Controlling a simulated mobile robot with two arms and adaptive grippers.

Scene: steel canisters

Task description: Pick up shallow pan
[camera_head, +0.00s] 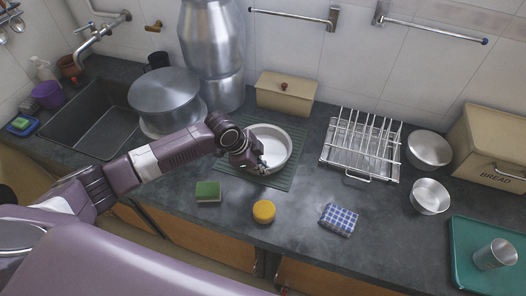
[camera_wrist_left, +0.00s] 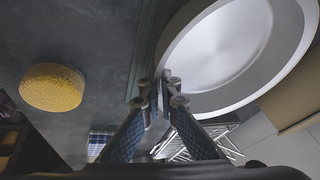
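The shallow pan (camera_head: 281,146) is a round, pale metal pan with a low wall. It sits on the green ribbed mat (camera_head: 283,183) near the middle of the counter. My left gripper (camera_head: 262,168) is at the front-left rim of the pan. In the left wrist view the shallow pan (camera_wrist_left: 225,50) fills the upper right. The fingertips of the left gripper (camera_wrist_left: 159,93) are close together beside its rim there. I cannot tell whether the wall is clamped between them. My right gripper is not in view.
A green sponge (camera_head: 208,191), a yellow round sponge (camera_head: 264,211) and a checked cloth (camera_head: 338,219) lie in front. A wire rack (camera_head: 362,147) and steel bowls (camera_head: 429,149) stand to the right. A beige box (camera_head: 286,95) is behind. A large pot (camera_head: 164,91) stands behind my left arm.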

